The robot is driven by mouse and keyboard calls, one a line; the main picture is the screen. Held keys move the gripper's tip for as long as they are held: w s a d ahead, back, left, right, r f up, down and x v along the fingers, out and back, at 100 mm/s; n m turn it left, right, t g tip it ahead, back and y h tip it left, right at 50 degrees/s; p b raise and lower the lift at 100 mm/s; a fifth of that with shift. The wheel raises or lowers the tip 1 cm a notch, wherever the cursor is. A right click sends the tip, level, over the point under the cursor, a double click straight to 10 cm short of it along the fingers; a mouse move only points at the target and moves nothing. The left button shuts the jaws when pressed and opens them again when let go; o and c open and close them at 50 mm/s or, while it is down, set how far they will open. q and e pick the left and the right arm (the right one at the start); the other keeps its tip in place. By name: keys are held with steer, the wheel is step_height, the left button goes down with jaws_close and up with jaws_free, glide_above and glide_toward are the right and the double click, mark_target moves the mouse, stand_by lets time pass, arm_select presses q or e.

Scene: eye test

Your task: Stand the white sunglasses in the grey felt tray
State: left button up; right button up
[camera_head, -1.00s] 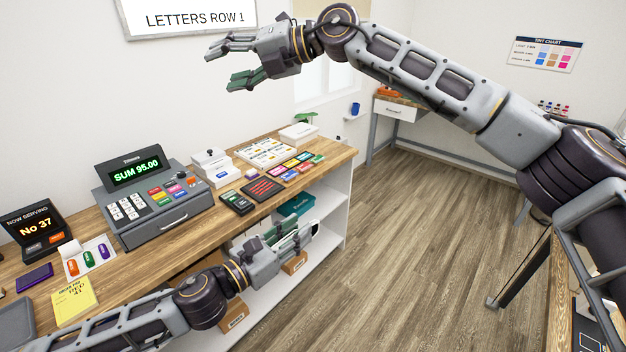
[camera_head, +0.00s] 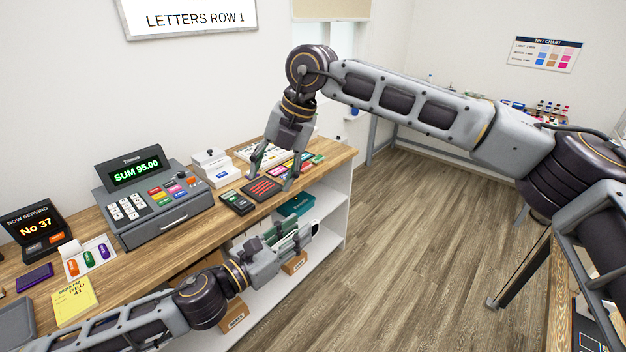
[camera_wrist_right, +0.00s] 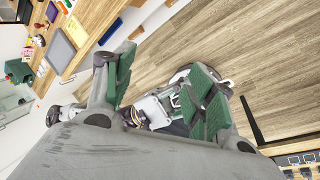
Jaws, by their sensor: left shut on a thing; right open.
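My left gripper (camera_head: 284,237) is shut on a white item with dark patches, which looks like the white sunglasses (camera_head: 305,233), in front of the counter's open shelves. The fingers hide part of them. My right gripper (camera_head: 271,178) is open and empty, pointing down, above and a little left of my left gripper in the head view. The grey felt tray (camera_head: 14,325) lies on the counter at the left edge, partly cut off; nothing shows in its visible part.
The wooden counter (camera_head: 150,243) holds a cash register (camera_head: 150,205), a number display (camera_head: 38,228), a yellow booklet (camera_head: 75,299) and a purple pad (camera_head: 34,277). Several colored items crowd its right end. Open floor (camera_head: 400,270) lies to the right.

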mark_target(313, 218)
steer(key=d+f+m+h, duration=0.1)
steer(key=d+m+h, duration=0.3)
steer(key=d+m, duration=0.3)
steer(key=shift+s+d+f, duration=0.35)
steer(key=shift+s+d, duration=0.1)
steer(key=shift+d, duration=0.25)
steer(key=shift+m, duration=0.3)
steer(key=shift+f, duration=0.1)
steer(key=shift+f, duration=5.9)
steer(key=shift+c, duration=0.2)
steer(key=c, duration=0.9)
arm_select(q)
steer(key=o, duration=0.9)
arm_select(e)
steer(key=shift+c, duration=0.7)
